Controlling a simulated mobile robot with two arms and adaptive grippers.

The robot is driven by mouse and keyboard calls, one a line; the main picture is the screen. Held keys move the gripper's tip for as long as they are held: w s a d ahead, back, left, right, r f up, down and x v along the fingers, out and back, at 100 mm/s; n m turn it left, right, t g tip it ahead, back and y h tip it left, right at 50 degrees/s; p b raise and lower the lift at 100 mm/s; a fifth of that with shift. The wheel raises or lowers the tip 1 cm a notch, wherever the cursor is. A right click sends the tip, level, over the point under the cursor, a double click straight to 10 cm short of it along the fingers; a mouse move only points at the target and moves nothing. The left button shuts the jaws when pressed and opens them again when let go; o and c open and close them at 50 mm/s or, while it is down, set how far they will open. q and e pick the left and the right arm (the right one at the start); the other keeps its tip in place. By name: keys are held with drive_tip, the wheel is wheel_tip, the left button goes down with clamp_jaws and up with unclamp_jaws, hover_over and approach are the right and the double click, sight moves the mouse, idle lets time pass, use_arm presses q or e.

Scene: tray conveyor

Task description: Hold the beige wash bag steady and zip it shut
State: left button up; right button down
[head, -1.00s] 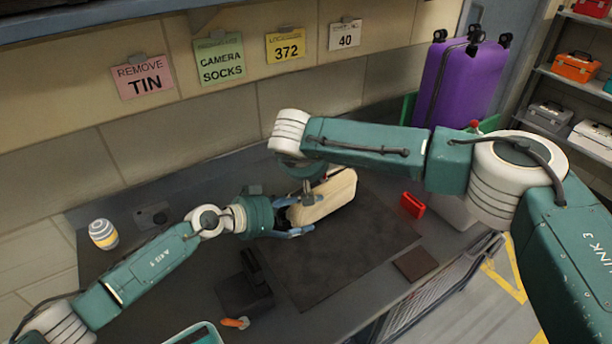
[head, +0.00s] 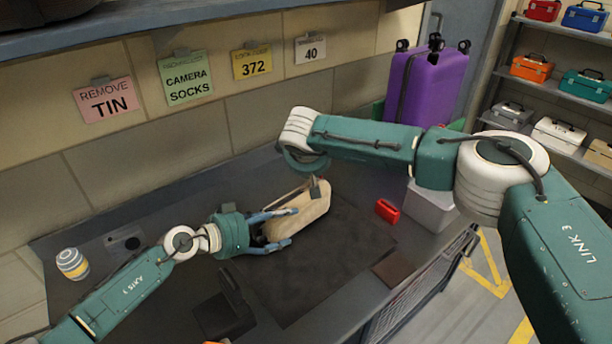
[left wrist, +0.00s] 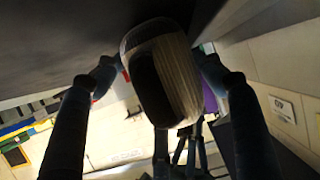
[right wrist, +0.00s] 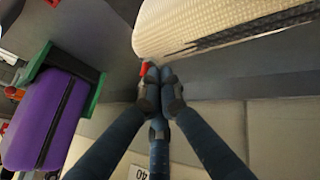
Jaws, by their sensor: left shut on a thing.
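The beige wash bag (head: 301,214) lies on the dark mat of the bench. My left gripper (head: 283,227) is shut around its near end, a finger on each side. In the left wrist view the bag (left wrist: 184,75) sits between the fingers, with a dark patch on its end. My right gripper (head: 315,188) is at the bag's far end. In the right wrist view its fingertips (right wrist: 160,88) are together, beside the bag (right wrist: 205,22), which has a dark zip line along its side. Whether they grip a zip pull cannot be seen.
A red case (head: 387,211) and a grey bin (head: 430,208) are right of the mat (head: 330,262). A purple suitcase (head: 425,88) stands behind. A striped jar (head: 72,264) is at the left. A dark stand (head: 224,312) is near the front. The mat's front part is clear.

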drive_tip(key=shift+s+a, duration=0.25)
drive_tip(key=shift+a, duration=0.05)
drive_tip(key=shift+s+a, duration=1.05)
drive_tip(key=shift+a, duration=0.2)
drive_tip(key=v, duration=1)
use_arm(q)
drive_tip(key=o, duration=1.6)
drive_tip(key=shift+a, duration=0.15)
